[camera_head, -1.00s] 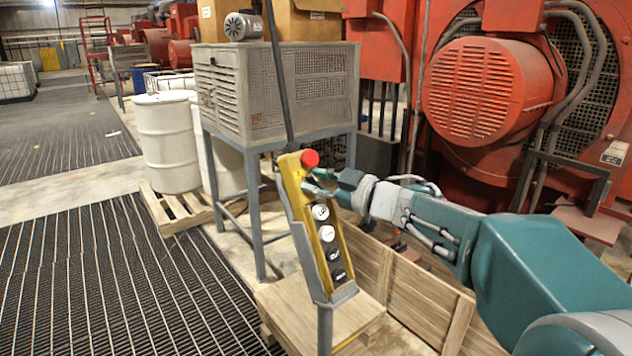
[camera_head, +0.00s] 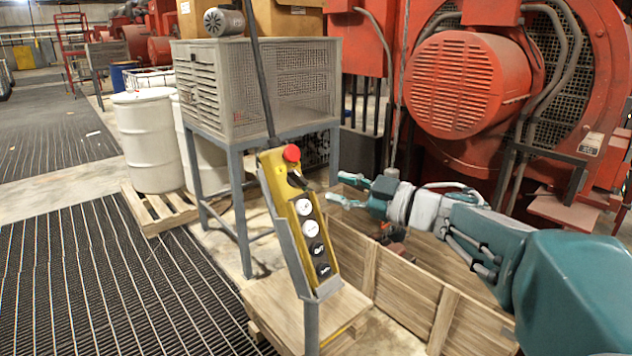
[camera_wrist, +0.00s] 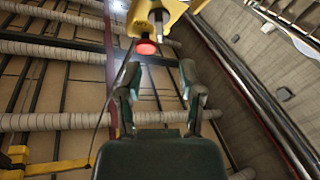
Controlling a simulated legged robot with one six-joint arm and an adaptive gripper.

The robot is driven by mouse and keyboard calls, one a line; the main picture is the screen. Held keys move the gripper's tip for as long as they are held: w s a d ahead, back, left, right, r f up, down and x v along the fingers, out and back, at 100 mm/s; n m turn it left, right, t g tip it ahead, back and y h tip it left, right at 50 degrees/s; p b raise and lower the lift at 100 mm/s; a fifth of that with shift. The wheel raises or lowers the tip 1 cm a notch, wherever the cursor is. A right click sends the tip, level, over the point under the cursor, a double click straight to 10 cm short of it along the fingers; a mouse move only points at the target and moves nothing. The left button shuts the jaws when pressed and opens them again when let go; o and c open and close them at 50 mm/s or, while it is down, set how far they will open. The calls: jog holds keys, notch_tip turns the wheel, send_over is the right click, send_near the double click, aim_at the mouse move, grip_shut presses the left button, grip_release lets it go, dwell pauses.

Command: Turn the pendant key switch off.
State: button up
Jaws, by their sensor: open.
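A yellow pendant (camera_head: 305,225) hangs tilted in a grey holder on a post, with a red mushroom button (camera_head: 291,153) at its top and several round white and black buttons down its face. A dark key switch (camera_head: 297,179) sticks out just below the red button. My gripper (camera_head: 335,190) is open and empty, to the right of the pendant and apart from it. In the wrist view the pendant (camera_wrist: 150,12) shows at the top with its red button (camera_wrist: 146,47), beyond the open fingers (camera_wrist: 160,85).
A wooden crate (camera_head: 400,280) stands below my arm. A grey mesh cabinet (camera_head: 255,90) on legs is behind the pendant, with a white drum (camera_head: 147,142) to its left. A cable runs up from the pendant. Red engines fill the right back.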

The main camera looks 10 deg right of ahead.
jog(key=v, duration=0.2)
jog(key=shift+s+d, duration=0.25)
jog(key=d+r+m+t+h, duration=0.35)
jog(key=m+t+h, duration=0.3)
jog(key=h, duration=0.25)
jog(key=s+d+f+m+g+h, duration=0.3)
jog(key=s+d+f+m+h, duration=0.2)
jog(key=f+m+h, duration=0.15)
jog(key=s+a+f+m+g+y, duration=0.1)
jog(key=s+a+f+g, duration=0.2)
jog(key=s+f, duration=0.4)
jog(key=s+a+f+m+g, duration=0.1)
jog(key=s+a+f+g, duration=0.2)
jog(key=s+f+g, duration=0.3)
jog(key=s+f, duration=0.1)
jog(key=s, duration=0.3)
jog(key=shift+s+a+m+y, duration=0.2)
jog(key=shift+s+m+y, duration=0.1)
jog(key=shift+m+y, duration=0.1)
